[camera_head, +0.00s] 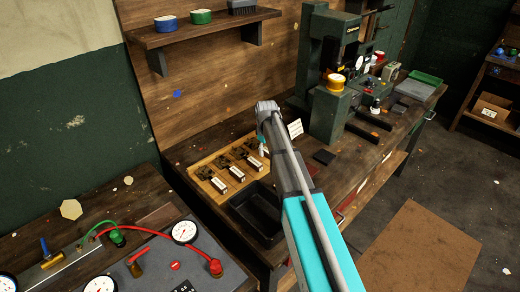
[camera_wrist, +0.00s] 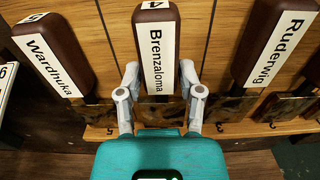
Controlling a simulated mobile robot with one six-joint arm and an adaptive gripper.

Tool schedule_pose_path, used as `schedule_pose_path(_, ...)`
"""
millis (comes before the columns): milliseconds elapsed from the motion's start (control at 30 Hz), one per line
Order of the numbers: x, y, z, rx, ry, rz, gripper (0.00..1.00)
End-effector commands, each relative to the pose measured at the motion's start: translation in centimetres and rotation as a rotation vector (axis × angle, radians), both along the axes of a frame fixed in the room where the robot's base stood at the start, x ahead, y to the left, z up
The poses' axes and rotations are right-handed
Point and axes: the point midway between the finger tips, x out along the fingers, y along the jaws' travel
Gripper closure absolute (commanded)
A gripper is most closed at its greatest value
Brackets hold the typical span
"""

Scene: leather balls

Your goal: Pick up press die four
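The die marked 4 and labelled Brenzaloma (camera_wrist: 158,55) has a brown block handle with a white label and is in the middle of the wrist view. My gripper (camera_wrist: 159,78) is open, with one finger on each side of its lower end; I cannot tell whether they touch it. The Wardhuka die (camera_wrist: 52,52) is on the left and the Ruderwig die (camera_wrist: 272,48) on the right. In the head view my gripper (camera_head: 263,150) is over the right part of the wooden rack (camera_head: 195,172), and my arm hides some of that part.
A black tray (camera_head: 240,212) lies in front of the rack. A dark green press (camera_head: 330,75) stands to the right on the bench. Gauges and a red hose (camera_head: 150,232) are on the left table. A wall shelf (camera_head: 205,25) holds tins and a brush.

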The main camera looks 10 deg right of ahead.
Motion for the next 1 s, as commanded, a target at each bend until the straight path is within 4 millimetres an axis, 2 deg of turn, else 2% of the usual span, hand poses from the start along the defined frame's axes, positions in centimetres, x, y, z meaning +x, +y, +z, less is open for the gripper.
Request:
schedule_pose_path(33,0.0,0.0,0.0,0.000,0.000,0.000,0.71)
schedule_pose_path(200,0.0,0.0,0.0,0.000,0.000,0.000,0.99)
schedule_pose_path(667,0.0,0.0,0.5,0.000,0.000,0.000,0.99)
schedule_pose_path(1000,0.0,0.0,2.8,0.000,0.000,0.000,0.99)
